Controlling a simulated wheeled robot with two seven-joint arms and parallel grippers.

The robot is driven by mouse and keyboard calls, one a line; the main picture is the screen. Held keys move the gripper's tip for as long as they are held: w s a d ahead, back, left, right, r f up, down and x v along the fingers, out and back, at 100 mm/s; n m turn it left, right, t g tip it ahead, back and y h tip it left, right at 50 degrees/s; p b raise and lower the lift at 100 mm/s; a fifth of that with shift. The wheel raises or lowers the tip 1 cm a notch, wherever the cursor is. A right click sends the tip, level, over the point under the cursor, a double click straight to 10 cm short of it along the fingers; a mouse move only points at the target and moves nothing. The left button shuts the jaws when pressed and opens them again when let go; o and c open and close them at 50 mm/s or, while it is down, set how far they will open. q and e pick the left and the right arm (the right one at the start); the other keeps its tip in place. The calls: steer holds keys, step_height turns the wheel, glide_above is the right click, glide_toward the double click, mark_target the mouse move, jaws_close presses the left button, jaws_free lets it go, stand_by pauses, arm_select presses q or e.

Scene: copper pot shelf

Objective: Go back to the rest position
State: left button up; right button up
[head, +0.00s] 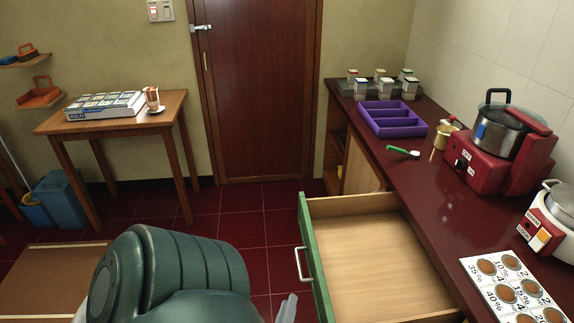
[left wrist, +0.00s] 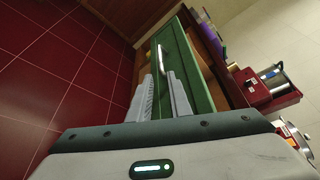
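My left gripper (head: 286,308) shows at the bottom of the head view, only its pale fingertips clear beyond my green arm. In the left wrist view my left gripper (left wrist: 161,92) has its two grey fingers apart with nothing between them. The drawer (head: 372,250) with a green front is pulled out and its visible inside is empty. Its metal handle (head: 303,263) is just beyond the fingertips in the head view. In the left wrist view the handle (left wrist: 162,58) lies ahead, in line with the gap. My right gripper is not in view.
The dark red counter (head: 420,170) on the right holds a purple tray (head: 392,122), a red cooker (head: 480,160) and a card of round samples (head: 510,285). A wooden table (head: 160,108) stands back left. Red floor tiles (head: 240,205) are clear before the door (head: 255,90).

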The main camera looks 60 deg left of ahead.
arm_select(q)
steer(key=shift+s+d+r, duration=0.15)
steer(key=shift+s+d, duration=0.15)
steer(key=shift+d, duration=0.05)
stand_by(0.5)
steer(key=s+d+f+n+g+h, duration=0.15)
steer(key=d+f, duration=0.25)
steer(key=f, duration=0.6)
steer(key=d+f+n+g+h, duration=0.1)
steer(key=d+f+h, duration=0.2)
steer(key=f, duration=0.6)
steer(key=s+d+f+n+g+h, duration=0.1)
steer(key=d+f+g+h, duration=0.2)
steer(key=f, duration=0.7)
steer(key=s+d+f+n+h, duration=0.1)
steer(key=s+d+f+n, duration=0.2)
steer(key=f, duration=0.2)
steer(key=s+d+f+n+g+h, duration=0.1)
steer(key=s+d+f+n+h, duration=0.1)
steer(key=f, duration=0.4)
steer(key=s+d+f+n+h, duration=0.2)
steer(key=s+d+f+n, duration=0.1)
steer(key=s+d+f, duration=0.1)
steer(key=shift+s+d+f+n, duration=0.15)
steer(key=shift+s+f+n, duration=0.2)
steer(key=shift+s+f, duration=0.35)
steer(key=shift+f+g, duration=0.1)
steer(key=shift+g, duration=0.15)
